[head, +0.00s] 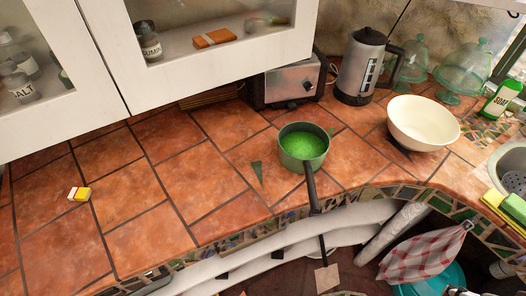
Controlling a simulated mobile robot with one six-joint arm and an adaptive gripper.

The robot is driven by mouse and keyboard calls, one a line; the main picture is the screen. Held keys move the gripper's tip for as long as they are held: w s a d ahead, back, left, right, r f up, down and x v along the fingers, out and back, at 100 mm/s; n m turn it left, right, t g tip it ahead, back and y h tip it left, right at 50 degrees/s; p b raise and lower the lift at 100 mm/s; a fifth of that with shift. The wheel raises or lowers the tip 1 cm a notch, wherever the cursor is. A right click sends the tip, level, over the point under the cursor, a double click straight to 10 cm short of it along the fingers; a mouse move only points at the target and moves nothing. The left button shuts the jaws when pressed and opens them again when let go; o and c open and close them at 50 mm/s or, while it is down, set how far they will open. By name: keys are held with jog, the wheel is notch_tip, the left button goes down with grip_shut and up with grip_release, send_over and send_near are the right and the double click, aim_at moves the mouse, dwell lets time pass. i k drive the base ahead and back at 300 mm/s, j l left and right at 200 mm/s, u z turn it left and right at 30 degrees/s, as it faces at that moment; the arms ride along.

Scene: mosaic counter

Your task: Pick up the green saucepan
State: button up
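The green saucepan (304,147) stands upright on the terracotta-tiled counter (150,190), right of the middle of the head view. Its inside is bright green, and its dark handle (312,188) points toward the counter's front edge and reaches over the mosaic border. My gripper does not show in this view, so I cannot see where it is or whether it is open.
A white bowl (423,122) stands right of the saucepan. A toaster (290,83) and kettle (362,66) stand behind. Sponges (512,208) lie by the sink (515,172) at right. White cabinets (200,70) overhang the back. A small yellow-white item (79,194) lies left; tiles between are clear.

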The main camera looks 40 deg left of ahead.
aim_at(304, 147)
jog(key=u, duration=1.4)
jog(key=z, duration=1.85)
jog(key=u, duration=1.85)
jog(key=k+j+z, duration=0.2)
jog(key=i+j, duration=0.1)
